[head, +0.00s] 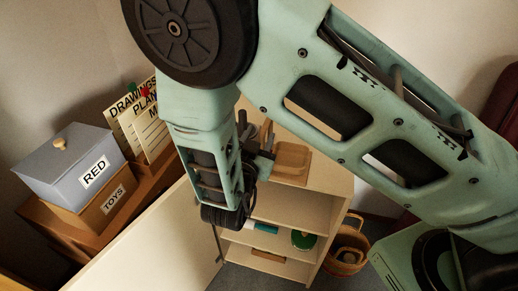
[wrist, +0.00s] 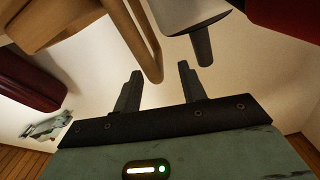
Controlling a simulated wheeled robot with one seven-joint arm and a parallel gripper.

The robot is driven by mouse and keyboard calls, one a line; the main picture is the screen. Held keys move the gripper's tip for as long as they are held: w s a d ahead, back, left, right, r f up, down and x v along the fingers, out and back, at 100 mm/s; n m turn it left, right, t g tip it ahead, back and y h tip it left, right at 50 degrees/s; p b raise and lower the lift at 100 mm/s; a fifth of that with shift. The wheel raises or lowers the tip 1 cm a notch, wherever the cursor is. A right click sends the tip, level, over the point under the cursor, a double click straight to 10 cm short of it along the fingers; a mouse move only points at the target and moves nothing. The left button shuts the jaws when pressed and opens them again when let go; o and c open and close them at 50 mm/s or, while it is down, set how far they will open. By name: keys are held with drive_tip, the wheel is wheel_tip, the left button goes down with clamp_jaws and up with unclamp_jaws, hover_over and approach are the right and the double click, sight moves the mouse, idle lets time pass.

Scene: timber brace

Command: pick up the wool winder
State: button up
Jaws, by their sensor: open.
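My gripper (wrist: 160,75) is open in the wrist view, its two dark fingers apart with nothing between them. In the head view my gripper (head: 256,136) is partly hidden behind my own arm, by the top of the shelf unit. I cannot pick out the wool winder for certain. A pale grey part with a dark round peg (wrist: 203,47) stands beyond the right fingertip in the wrist view and may belong to it. A tan wooden piece with a curved rim (wrist: 153,48) is beyond the fingers, left of the peg.
A wooden tray (head: 292,157) sits on the shelf unit (head: 323,205). A green round item (head: 303,239) is on a lower shelf, and a wicker basket (head: 347,250) stands right. Left are a grey RED box (head: 70,160), a TOYS box (head: 108,203) and paper signs (head: 140,118).

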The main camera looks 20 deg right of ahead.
drive_tip(key=p+x, duration=0.1)
drive_tip(key=x, duration=0.4)
drive_tip(key=shift+s+d, duration=0.1)
drive_tip(key=shift+d, duration=0.15)
clamp_jaws()
drive_tip(key=shift+r, duration=0.15)
idle(1.0)
